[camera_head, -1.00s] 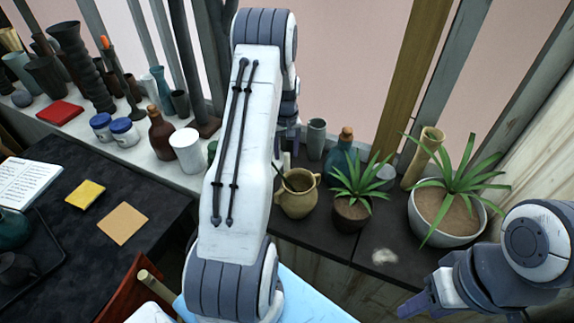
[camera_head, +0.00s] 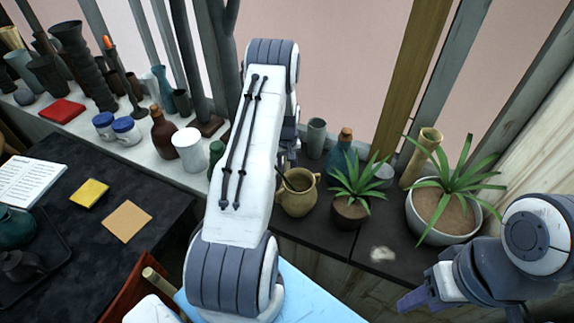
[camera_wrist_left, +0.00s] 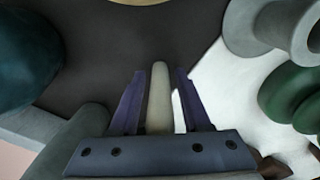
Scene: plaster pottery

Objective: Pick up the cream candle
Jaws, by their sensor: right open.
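The cream candle (camera_wrist_left: 159,98) stands out pale and slender in the left wrist view, between the two purple fingers of my left gripper (camera_wrist_left: 159,103). The fingers are on either side of it with narrow gaps, so the gripper looks open around it. In the head view my left arm hides the left gripper and I cannot make out the candle clearly. My right gripper (camera_head: 412,299) is open and empty at the lower right, away from the candle.
A tan jug (camera_head: 298,198), a small potted plant (camera_head: 349,212) and a larger one (camera_head: 436,238) stand on the dark shelf right of my left arm. A white cup (camera_head: 188,150) and a green bottle (camera_head: 215,157) are left of it. The shelf's front right is mostly clear.

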